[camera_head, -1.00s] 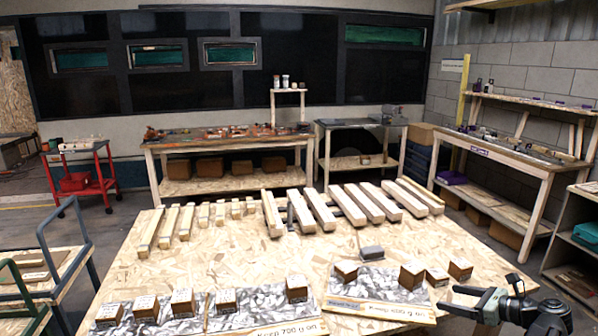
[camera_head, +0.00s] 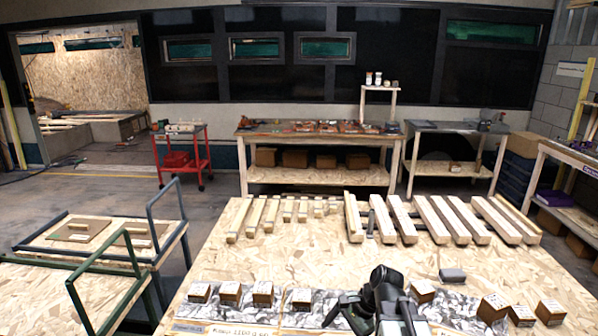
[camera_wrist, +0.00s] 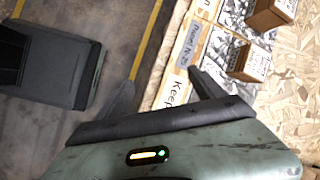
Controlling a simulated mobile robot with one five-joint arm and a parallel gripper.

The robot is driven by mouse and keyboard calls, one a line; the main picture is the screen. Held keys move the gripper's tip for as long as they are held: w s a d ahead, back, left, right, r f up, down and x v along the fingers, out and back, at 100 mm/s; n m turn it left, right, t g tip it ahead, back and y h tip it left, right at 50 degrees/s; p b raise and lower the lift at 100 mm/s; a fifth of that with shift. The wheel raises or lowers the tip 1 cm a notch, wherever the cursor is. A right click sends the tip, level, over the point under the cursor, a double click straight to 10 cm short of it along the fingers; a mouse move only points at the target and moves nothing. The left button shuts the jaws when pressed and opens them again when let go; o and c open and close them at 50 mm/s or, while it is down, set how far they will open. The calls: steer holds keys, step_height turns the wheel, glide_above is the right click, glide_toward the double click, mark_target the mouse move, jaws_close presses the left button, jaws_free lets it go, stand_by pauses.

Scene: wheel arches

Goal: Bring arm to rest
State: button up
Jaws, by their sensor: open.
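My gripper (camera_head: 372,318) shows at the bottom of the head view, in front of the near edge of the chipboard table (camera_head: 300,262). In the wrist view my gripper (camera_wrist: 160,80) has its two dark fingers spread apart with nothing between them.
Several wooden bars (camera_head: 430,220) lie farther back. A grey object (camera_head: 452,275) sits between. A framed cart (camera_head: 95,240) stands left; a red trolley (camera_head: 183,155) and workbench (camera_head: 318,130) stand behind across open floor.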

steer(key=s+d+f+n+h, duration=0.2)
steer(key=d+n+h, duration=0.3)
steer(key=n, duration=0.6)
steer(key=shift+s+d+n+g, duration=0.3)
steer(key=shift+s+d+n, duration=0.1)
steer(key=shift+s, duration=0.1)
